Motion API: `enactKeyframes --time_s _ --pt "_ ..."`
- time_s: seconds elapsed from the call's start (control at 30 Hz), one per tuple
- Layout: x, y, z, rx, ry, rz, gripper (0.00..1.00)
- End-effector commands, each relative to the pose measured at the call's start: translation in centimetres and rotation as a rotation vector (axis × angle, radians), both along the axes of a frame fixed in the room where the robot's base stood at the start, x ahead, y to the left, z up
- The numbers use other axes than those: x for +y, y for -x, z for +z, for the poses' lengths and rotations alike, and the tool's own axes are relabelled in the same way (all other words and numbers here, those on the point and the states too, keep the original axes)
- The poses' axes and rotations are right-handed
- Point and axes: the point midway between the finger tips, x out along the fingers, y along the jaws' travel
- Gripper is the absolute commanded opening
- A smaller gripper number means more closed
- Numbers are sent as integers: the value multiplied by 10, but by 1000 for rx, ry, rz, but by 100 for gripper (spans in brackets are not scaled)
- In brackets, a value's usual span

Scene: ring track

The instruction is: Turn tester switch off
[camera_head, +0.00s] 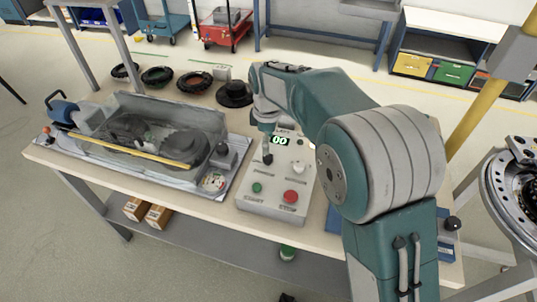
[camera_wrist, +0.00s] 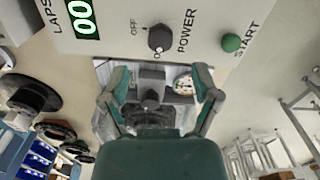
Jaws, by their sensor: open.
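The tester's control box (camera_head: 273,212) is pale grey and stands on the bench. Its black POWER switch (camera_wrist: 160,38) is a round knob with OFF and ON marks in the wrist view. A pale mark on the knob appears to face the ON side, but it is small. The switch also shows in the head view (camera_head: 268,158). The lit display (camera_wrist: 83,18) reads 00. My gripper (camera_wrist: 162,76) is open and empty, its two fingers apart and the knob just beyond and between them in the picture. In the head view my arm hides much of the gripper.
A green START button (camera_wrist: 231,43) sits beside the switch, and a red STOP button (camera_head: 291,196) is on the box's front right. The tester rig (camera_head: 160,130) with a clear cover stands left of the box. Several dark rings (camera_head: 158,76) lie behind it on the bench.

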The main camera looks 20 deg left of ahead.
Motion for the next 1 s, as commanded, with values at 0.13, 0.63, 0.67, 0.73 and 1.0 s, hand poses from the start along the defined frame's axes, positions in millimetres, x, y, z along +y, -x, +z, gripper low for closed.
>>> enactKeyframes --time_s 0.13,0.63,0.67,0.73,1.0 --pt "0 1 -30 3 4 0 79" --pt "0 0 -66 -1 0 -1 79" --pt "0 0 -66 -1 0 -1 79" --pt "0 0 -66 -1 0 -1 79" --pt "0 0 -66 -1 0 -1 0"
